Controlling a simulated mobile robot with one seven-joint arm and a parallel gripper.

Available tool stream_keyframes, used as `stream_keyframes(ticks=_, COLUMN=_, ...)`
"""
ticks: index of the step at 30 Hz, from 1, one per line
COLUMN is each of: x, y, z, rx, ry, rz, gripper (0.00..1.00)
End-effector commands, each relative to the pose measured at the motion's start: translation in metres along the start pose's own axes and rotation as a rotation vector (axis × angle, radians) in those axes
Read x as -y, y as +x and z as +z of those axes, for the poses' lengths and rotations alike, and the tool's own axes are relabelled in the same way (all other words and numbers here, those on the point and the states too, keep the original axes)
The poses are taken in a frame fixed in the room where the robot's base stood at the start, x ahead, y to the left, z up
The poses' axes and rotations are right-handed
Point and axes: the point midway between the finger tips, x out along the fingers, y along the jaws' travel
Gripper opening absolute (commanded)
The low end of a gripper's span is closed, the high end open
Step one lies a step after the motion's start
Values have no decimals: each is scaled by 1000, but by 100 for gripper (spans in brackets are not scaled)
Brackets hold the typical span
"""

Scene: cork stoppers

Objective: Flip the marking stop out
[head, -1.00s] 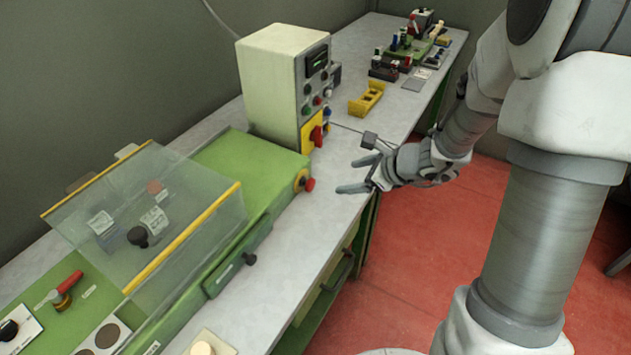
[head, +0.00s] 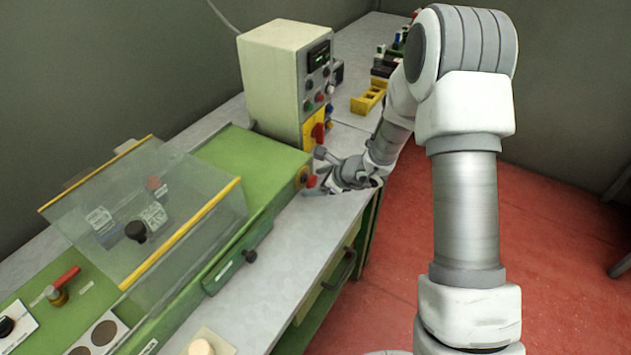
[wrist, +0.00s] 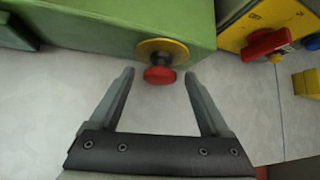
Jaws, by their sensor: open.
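My gripper (head: 320,170) is open and empty at the right end of the long green machine (head: 222,158). In the wrist view its two fingers (wrist: 159,88) point at a red mushroom button (wrist: 159,75) on a yellow collar (wrist: 165,48). The fingertips lie on either side of the button, with a gap on each side; I cannot tell whether they reach its depth. In the head view the red button (head: 311,181) is partly beside the fingers. I cannot tell which part is the marking stop. A black knob (head: 250,256) and a red-handled lever (head: 67,281) show on the machine.
A beige control cabinet (head: 270,80) stands behind, with a red switch (head: 318,132) on a yellow plate close to my gripper. A clear guard (head: 180,215) with yellow edges covers the machine's middle. A yellow holder (head: 369,98) stands farther back. The grey bench (head: 300,245) in front is mostly clear.

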Motion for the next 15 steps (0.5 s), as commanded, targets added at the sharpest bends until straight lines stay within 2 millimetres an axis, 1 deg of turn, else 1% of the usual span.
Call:
stream_keyframes(ticks=9, x=0, y=3, z=0, rx=0, ry=1, rz=0, gripper=81)
stream_keyframes(ticks=11, x=0, y=3, z=0, rx=0, ry=1, rz=0, gripper=72)
stream_keyframes(ticks=15, x=0, y=3, z=0, rx=0, ry=1, rz=0, gripper=47)
